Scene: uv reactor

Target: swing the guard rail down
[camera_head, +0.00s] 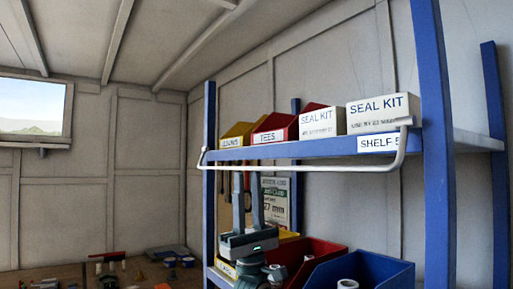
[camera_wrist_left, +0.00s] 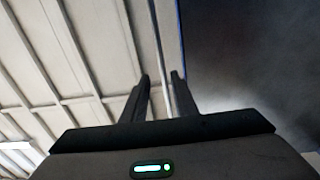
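The guard rail (camera_head: 300,169) is a thin white bar with bent ends across the front of the blue rack. In the head view its bar shows just below the upper shelf's edge, with its right arm rising to a bracket by the shelf label. My left gripper (camera_head: 247,172) points upward, its fingertips close to the bar left of its middle. Its fingers (camera_wrist_left: 160,78) are apart, and a pale rod that looks like the rail (camera_wrist_left: 166,60) runs between them in the left wrist view. I cannot tell whether they touch it. My right gripper is out of view.
The upper shelf (camera_head: 330,147) carries a yellow bin (camera_head: 238,133), a red bin (camera_head: 275,128) and two seal kit boxes (camera_head: 383,112). Below stand a red bin (camera_head: 318,255) and a blue bin (camera_head: 385,272). A workbench (camera_head: 65,274) with tools lies at the lower left.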

